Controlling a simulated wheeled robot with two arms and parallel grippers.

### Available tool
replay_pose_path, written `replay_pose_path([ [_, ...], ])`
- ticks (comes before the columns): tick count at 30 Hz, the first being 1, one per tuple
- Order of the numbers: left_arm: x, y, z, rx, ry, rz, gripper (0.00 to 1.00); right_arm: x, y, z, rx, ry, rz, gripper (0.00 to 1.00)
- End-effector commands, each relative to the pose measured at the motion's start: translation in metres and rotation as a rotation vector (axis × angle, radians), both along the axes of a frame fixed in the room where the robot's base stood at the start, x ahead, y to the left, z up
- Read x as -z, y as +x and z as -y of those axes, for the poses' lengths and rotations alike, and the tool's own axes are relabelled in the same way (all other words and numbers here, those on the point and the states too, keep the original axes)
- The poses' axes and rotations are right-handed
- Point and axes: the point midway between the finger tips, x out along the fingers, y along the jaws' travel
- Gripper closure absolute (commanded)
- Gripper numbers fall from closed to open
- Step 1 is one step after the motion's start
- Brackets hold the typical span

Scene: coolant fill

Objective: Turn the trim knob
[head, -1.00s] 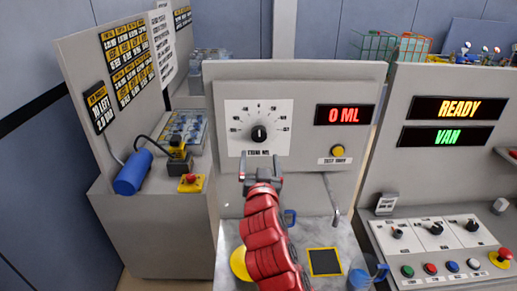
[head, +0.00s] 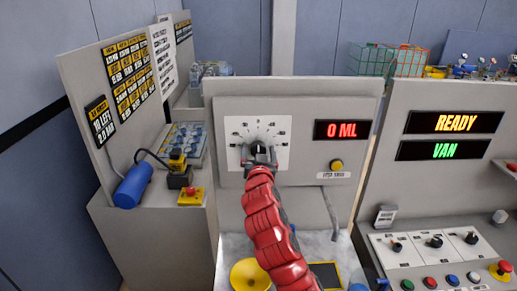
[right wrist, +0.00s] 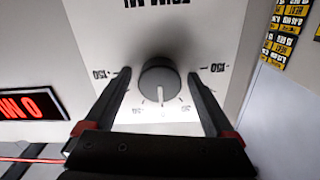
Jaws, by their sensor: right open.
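The trim knob (right wrist: 160,82) is a round dark dial with a pale pointer line. It sits on a white scale plate (head: 280,132) on the grey panel. In the head view the knob is partly hidden behind my right gripper (head: 258,154). In the right wrist view my right gripper (right wrist: 162,88) is open, with one finger on each side of the knob and a visible gap on both sides. The pointer points down in that view, which is upside down. My left gripper is not in view.
A red display (head: 342,130) reads 0 ML, with a yellow button (head: 337,165) below it. A metal spout (head: 330,208) hangs under the panel. A yellow funnel (head: 249,275) stands below my arm. The right console (head: 448,215) has several switches and buttons. READY and VAN are lit.

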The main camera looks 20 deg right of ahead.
Motion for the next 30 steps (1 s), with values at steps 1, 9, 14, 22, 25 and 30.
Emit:
replay_pose_path([
  [1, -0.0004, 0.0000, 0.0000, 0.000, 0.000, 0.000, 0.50, 0.0000, 0.0010, 0.0003, 0.000, 0.000, 0.000, 0.11],
  [9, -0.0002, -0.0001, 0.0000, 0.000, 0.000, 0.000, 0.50, 0.0003, 0.0012, 0.0004, 0.000, 0.000, 0.000, 0.16],
  [14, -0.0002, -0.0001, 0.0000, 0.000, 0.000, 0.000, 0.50, 0.0003, 0.0011, 0.0004, 0.000, 0.000, 0.000, 0.45],
  [22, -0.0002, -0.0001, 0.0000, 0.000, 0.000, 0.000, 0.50, 0.0002, 0.0011, 0.0004, 0.000, 0.000, 0.000, 0.94],
  [25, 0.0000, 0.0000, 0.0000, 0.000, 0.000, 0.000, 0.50, 0.0004, 0.0011, 0.0004, 0.000, -0.001, 0.000, 0.96],
  [30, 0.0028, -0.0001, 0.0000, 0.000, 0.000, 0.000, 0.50, 0.0013, 0.0012, 0.0001, 0.000, -0.021, -0.007, 0.96],
])
